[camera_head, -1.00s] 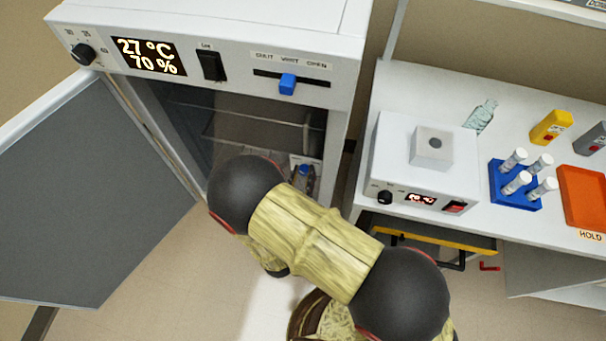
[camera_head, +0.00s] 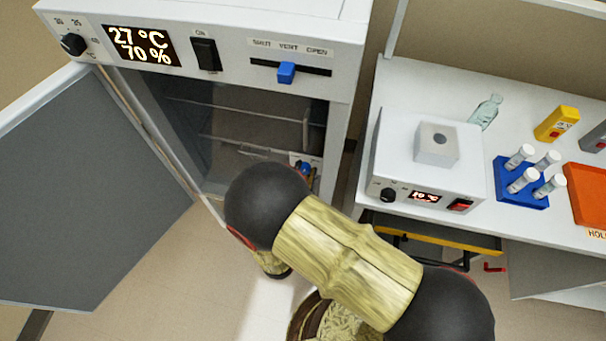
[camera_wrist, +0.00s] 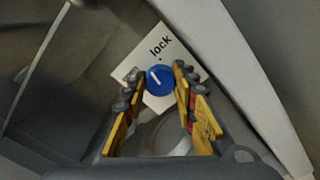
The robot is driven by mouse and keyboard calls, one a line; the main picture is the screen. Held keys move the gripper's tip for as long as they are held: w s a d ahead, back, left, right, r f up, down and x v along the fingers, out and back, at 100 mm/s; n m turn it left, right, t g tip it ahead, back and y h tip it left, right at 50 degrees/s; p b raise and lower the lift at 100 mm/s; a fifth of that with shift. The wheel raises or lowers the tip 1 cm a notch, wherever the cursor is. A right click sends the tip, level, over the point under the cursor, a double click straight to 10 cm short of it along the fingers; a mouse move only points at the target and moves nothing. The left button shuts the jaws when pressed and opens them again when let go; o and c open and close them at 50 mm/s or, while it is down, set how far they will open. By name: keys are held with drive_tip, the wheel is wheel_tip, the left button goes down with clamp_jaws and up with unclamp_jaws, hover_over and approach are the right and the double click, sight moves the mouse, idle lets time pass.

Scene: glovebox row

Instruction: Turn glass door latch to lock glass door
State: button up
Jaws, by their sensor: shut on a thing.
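The latch is a blue round knob (camera_wrist: 159,80) with a white line, on a white plate (camera_wrist: 150,47) printed "lock" with a small dot. The white line points up and a little left of the dot in the wrist view. My gripper (camera_wrist: 157,74) has its yellow fingers on both sides of the knob and is shut on it. In the head view a bit of the blue latch (camera_head: 305,168) shows inside the cabinet opening, and my arm hides the gripper. The glass door itself is hard to make out.
The cabinet's grey outer door (camera_head: 85,190) stands wide open at the left. A blue slider (camera_head: 286,73) and a black switch (camera_head: 206,55) are on the panel above. At right, a bench holds a white device (camera_head: 425,165) and a blue tube rack (camera_head: 520,192).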

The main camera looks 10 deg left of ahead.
drive_tip(key=m+b, duration=0.3)
drive_tip(key=m, duration=0.3)
drive_tip(key=shift+f+m, duration=0.1)
drive_tip(key=shift+m, duration=0.2)
drive_tip(key=shift+b, duration=0.35)
drive_tip(key=o, duration=1)
drive_tip(key=shift+o, duration=0.8)
drive_tip(key=shift+s, duration=0.1)
drive_tip(key=s, duration=0.7)
drive_tip(key=shift+s+a, duration=0.15)
drive_tip(key=shift+a, duration=0.15)
